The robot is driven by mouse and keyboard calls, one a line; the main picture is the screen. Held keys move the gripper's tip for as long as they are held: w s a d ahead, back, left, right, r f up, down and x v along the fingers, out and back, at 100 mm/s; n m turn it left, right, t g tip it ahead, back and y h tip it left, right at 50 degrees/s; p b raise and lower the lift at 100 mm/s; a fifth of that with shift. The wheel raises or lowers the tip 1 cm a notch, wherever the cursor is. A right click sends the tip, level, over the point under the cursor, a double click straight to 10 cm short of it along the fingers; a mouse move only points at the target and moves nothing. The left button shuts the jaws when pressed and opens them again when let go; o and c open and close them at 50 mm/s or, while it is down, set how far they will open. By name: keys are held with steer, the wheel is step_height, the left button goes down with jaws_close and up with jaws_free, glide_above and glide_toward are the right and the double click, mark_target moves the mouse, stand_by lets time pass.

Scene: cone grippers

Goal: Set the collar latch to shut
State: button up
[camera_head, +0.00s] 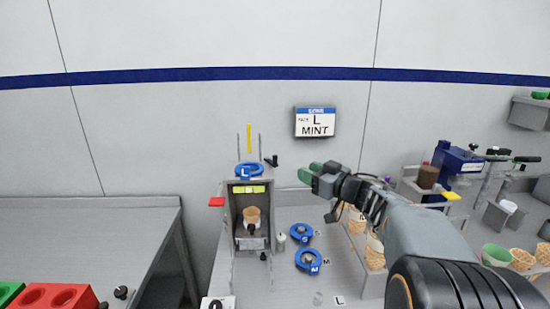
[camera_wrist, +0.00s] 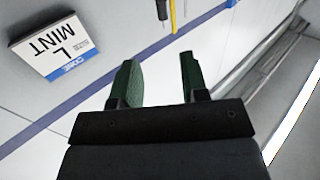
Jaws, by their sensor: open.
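A blue ring collar marked L (camera_head: 249,171) sits on top of the grey upright fixture (camera_head: 229,225). A small black lever (camera_head: 271,161) stands out at the collar's upper right; it may be the collar latch, but it is too small to tell its setting. My gripper (camera_head: 309,173) is right of the collar, apart from it, with green fingertips pointing left. In the wrist view my gripper (camera_wrist: 159,76) has its two green fingers spread with nothing between them. The latch cannot be made out in the wrist view.
A sign reading L MINT (camera_head: 316,122) hangs on the wall above. Two blue rings (camera_head: 309,261) lie on the bench right of the fixture. A cone rack (camera_head: 358,222) stands beneath my arm. A red tab (camera_head: 216,202) sticks out left of the fixture; a cone (camera_head: 251,216) is inside.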

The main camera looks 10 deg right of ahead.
mark_target(275, 156)
steer(key=p+x, duration=0.1)
steer(key=x, duration=1.2)
steer(key=shift+w+a, duration=0.15)
steer(key=shift+a, duration=0.15)
steer(key=shift+c, duration=0.2)
jaws_close()
